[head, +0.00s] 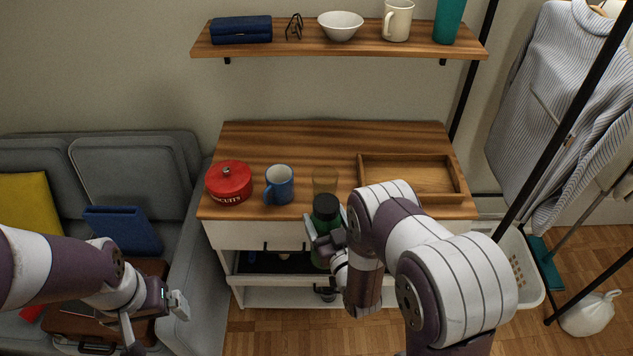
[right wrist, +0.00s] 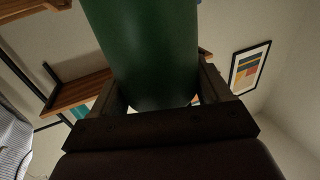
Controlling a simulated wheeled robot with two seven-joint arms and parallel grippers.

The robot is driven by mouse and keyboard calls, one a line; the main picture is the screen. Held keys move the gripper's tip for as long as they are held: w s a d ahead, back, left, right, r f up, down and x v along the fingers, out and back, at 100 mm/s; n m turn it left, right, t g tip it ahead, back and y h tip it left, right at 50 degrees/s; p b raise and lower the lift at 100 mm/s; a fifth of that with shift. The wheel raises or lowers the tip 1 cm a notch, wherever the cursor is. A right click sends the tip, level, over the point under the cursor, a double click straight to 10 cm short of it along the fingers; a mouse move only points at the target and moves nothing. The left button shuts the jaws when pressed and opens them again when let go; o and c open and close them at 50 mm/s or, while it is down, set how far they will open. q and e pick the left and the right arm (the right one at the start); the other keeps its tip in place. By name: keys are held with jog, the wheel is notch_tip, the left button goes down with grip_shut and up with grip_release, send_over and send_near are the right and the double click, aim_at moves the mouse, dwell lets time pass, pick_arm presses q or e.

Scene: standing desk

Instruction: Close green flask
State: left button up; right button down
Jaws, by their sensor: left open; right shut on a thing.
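The green flask (head: 323,228) is upright in front of the desk's front edge, with a black top (head: 326,207). I cannot tell whether that top is a cap fully seated on it. My right gripper (head: 327,240) is shut on the flask's body; in the right wrist view the green body (right wrist: 145,50) stands between the two fingers (right wrist: 165,100). The flask's lower part is partly hidden by the gripper and arm. My left gripper (head: 155,320) is open and empty at the lower left, in front of the sofa, well apart from the flask.
The wooden desk (head: 290,142) carries a red biscuit tin (head: 229,182), a blue mug (head: 279,185), an amber glass (head: 325,180) just behind the flask, and a wooden tray (head: 410,176). A shelf (head: 300,45) hangs above. A sofa (head: 130,165) stands left, a laundry basket (head: 522,262) right.

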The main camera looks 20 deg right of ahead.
jog(key=s+a+f+n+g+y, duration=0.2)
jog(key=a+n+y, duration=0.1)
jog(key=a+y, duration=0.2)
jog(key=s+a+f+n+g+y, duration=0.2)
jog(key=s+a+n+y, duration=0.1)
jog(key=a, duration=0.5)
jog(key=n+y, duration=0.1)
jog(key=y, duration=0.1)
jog(key=shift+a+y, duration=0.25)
jog(key=shift+y, duration=0.05)
